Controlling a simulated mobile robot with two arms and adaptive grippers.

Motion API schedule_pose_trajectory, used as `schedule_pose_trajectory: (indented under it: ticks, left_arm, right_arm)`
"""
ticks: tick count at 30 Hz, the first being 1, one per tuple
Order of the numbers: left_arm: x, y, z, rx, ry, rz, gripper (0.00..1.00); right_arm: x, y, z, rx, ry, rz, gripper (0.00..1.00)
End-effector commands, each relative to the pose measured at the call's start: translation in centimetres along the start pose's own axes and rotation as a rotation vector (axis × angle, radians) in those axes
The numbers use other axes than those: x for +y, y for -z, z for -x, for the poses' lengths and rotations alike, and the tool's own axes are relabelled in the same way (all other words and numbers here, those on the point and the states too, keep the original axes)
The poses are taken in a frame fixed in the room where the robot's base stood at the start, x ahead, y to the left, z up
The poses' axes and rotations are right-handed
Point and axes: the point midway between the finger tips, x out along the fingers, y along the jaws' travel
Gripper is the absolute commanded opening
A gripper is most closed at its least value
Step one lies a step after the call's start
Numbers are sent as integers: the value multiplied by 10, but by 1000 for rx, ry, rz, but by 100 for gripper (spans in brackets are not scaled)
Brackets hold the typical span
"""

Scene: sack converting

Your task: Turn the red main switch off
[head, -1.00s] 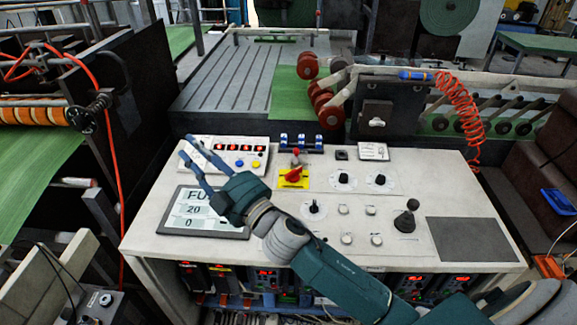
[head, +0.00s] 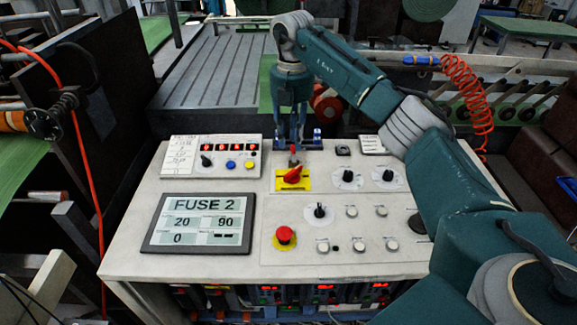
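The red main switch (head: 292,175) is a rotary handle on a yellow plate (head: 294,184) on the control panel, its handle lying at a slant. A small red-tipped part stands just behind it. My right gripper (head: 294,143) points down right behind the switch, fingers apart, with nothing seen held between them. The fingertips overlap the back of the switch area in the picture, so I cannot tell whether they touch anything. My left gripper is not in view.
A red emergency button (head: 285,235) sits in front of the switch, beside a display (head: 200,221) reading FUSE 2. Black knobs (head: 347,176) are to the right. A box with red digits (head: 211,157) stands at the left. My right arm covers the panel's right side.

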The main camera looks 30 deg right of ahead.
Motion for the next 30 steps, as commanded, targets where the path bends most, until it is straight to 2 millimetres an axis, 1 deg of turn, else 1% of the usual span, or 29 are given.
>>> schedule_pose_trajectory:
  ticks: [2,5,12,18,21,24,30]
  left_arm:
    - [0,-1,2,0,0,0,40]
    - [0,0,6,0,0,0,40]
    - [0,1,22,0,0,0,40]
    - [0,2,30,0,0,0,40]
    - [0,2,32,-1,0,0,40]
    - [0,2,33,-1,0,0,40]
    - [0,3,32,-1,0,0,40]
  right_arm:
    - [-3,-4,-2,-9,12,-12,24]
    - [-4,-3,-14,-8,15,-10,24]
    - [-4,-2,-59,-5,14,-8,24]
    - [-4,-2,-90,-4,12,-8,24]
    - [-4,-3,-100,-5,10,-7,24]
    - [-3,-3,-105,-6,9,-6,24]
    - [-3,-3,-106,-6,7,-6,24]
